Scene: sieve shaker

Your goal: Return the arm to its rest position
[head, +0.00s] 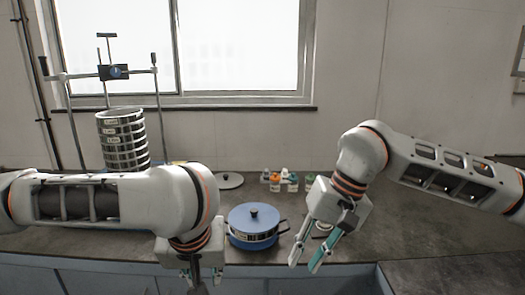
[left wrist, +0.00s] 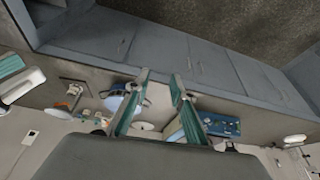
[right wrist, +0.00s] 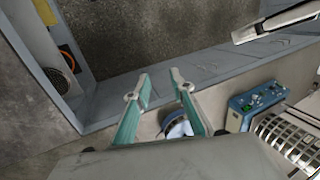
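My left gripper (head: 203,280) hangs at the front edge of the counter in the head view, with its tips near the bottom of the picture. In the left wrist view its two teal fingers (left wrist: 160,95) are apart with nothing between them. My right gripper (head: 308,262) points down over the counter, right of the blue pot. In the right wrist view its teal fingers (right wrist: 158,100) are spread and empty. Both arms are bent, with the forearms coming in from the sides.
A blue lidded pot (head: 240,238) stands between the grippers. The sieve stack (head: 125,142) and shaker frame stand back left. The counter (head: 420,215) at right is clear. A blue control box (right wrist: 258,100) shows in the right wrist view.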

